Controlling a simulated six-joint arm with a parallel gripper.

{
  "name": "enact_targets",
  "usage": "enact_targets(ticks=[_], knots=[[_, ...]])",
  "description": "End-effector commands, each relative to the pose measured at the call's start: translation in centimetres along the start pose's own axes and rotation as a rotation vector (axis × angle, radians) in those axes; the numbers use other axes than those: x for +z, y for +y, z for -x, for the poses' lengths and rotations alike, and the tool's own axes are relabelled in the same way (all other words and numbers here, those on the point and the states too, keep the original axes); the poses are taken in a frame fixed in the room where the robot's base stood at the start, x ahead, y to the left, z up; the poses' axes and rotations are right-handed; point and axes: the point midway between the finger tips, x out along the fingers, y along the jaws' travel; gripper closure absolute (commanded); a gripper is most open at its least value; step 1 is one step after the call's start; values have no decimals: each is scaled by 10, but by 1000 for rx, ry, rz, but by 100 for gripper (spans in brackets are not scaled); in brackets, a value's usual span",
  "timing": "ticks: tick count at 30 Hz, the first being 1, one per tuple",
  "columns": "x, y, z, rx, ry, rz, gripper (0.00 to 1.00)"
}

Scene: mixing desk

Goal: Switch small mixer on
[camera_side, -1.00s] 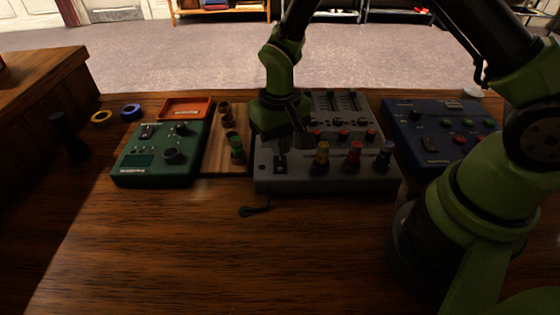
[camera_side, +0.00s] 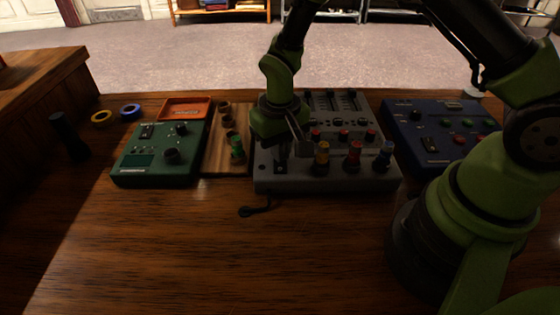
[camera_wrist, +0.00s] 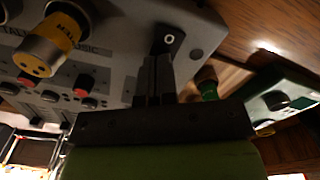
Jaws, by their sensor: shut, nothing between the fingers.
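The small mixer is the grey box (camera_side: 330,181) in the middle of the desk, with sliders at its back and coloured knobs in front. A dark switch (camera_side: 280,167) is at its front left corner. My gripper (camera_side: 283,151) is over the mixer's left part, fingers pointing down. In the wrist view my gripper (camera_wrist: 158,60) is shut and empty, its tips right beside the switch. I cannot tell if they touch it. The fingers hide part of the switch.
Yellow, red and blue-topped knobs (camera_side: 354,156) stand up right of my gripper. A green box (camera_side: 150,175) and a wooden board (camera_side: 215,160) lie to the left. A blue box (camera_side: 405,140) lies to the right.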

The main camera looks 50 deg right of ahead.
Motion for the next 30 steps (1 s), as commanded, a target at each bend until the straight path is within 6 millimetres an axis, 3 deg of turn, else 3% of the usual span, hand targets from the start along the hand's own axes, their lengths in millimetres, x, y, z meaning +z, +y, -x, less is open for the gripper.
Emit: enact_targets(ticks=[11, 30], knots=[[0, 0, -1, -1, 1, 0, 100], [0, 0, 52, -1, 3, 0, 100]])
